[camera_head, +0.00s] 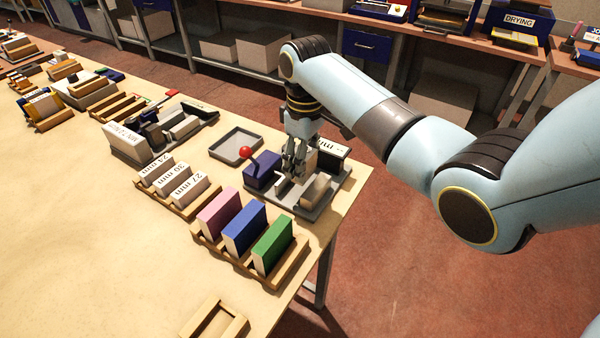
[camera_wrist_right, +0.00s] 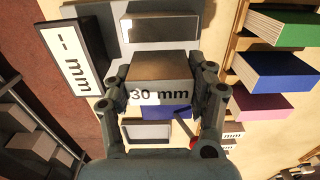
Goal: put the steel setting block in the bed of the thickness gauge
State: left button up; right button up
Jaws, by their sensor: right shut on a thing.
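My right gripper (camera_head: 297,153) is over the thickness gauge (camera_head: 292,197) at the table's right edge. In the wrist view the gripper (camera_wrist_right: 163,92) is shut on a grey-brown steel block (camera_wrist_right: 160,66), with a finger on each side. The block's pale face reads "30 mm". In the head view the fingers partly hide this block (camera_head: 311,160). It is at the gauge's bed, between the blue part (camera_head: 262,170) and a grey block-like part (camera_head: 316,191). I cannot tell whether it touches the bed. My left gripper is not in view.
A display (camera_head: 334,147) reading "-- mm" and a red-knobbed lever (camera_head: 245,152) are at the gauge. A grey tray (camera_head: 234,157) stands behind. A rack of labelled blocks (camera_head: 176,205) and a rack with pink, blue and green blocks (camera_head: 238,262) are nearby. The table's left front is clear.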

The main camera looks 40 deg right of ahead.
jog(key=shift+w+a+f, duration=0.25)
jog(key=shift+w+f, duration=0.1)
jog(key=shift+w, duration=0.15)
notch_tip(320, 180, down, 3)
jog(key=shift+f, duration=0.2)
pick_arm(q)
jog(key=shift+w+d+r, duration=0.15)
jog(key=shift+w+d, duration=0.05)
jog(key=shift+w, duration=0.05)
pick_arm(e)
jog(key=shift+f, duration=0.25)
jog(key=shift+f, duration=0.15)
jog(key=o, duration=1.6)
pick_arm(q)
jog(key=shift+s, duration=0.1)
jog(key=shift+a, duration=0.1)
